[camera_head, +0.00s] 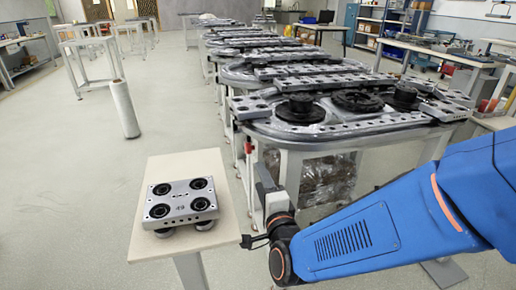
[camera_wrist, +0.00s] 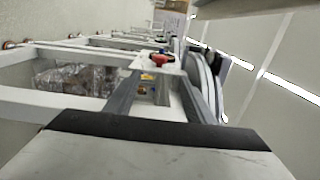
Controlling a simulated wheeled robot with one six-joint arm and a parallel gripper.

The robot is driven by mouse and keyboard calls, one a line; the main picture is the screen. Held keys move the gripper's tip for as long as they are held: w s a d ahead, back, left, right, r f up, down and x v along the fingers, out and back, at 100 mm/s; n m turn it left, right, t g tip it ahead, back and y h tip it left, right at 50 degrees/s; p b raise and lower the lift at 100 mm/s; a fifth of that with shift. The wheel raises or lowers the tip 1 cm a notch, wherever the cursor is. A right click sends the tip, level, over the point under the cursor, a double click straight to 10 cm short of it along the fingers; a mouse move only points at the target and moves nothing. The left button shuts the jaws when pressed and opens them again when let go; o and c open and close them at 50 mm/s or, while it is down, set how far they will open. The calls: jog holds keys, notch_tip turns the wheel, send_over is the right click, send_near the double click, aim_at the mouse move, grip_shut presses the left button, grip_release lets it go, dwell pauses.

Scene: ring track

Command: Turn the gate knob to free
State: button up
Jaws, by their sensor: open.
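The gate knob looks like a small red part (camera_wrist: 158,59) on a pale plate in the wrist view. It shows beyond my gripper (camera_wrist: 160,80), roughly between the two grey fingers. The fingers are apart with nothing between them, and a gap separates them from the red part. In the head view a small red part (camera_head: 248,146) is on the near left side of the track frame. My gripper (camera_head: 262,172) is just below and right of it there, partly hard to make out. Which way the knob is turned is too small to tell.
The ring track (camera_head: 340,128) runs away from me with black round parts on it. A pale side table (camera_head: 145,243) at left holds a metal block (camera_head: 180,205) with several black rings. A white post (camera_head: 124,108) stands on open floor at left.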

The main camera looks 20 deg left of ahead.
aim_at(249, 152)
jog(key=x, duration=1.7)
jog(key=shift+w, duration=0.15)
jog(key=c, duration=1.1)
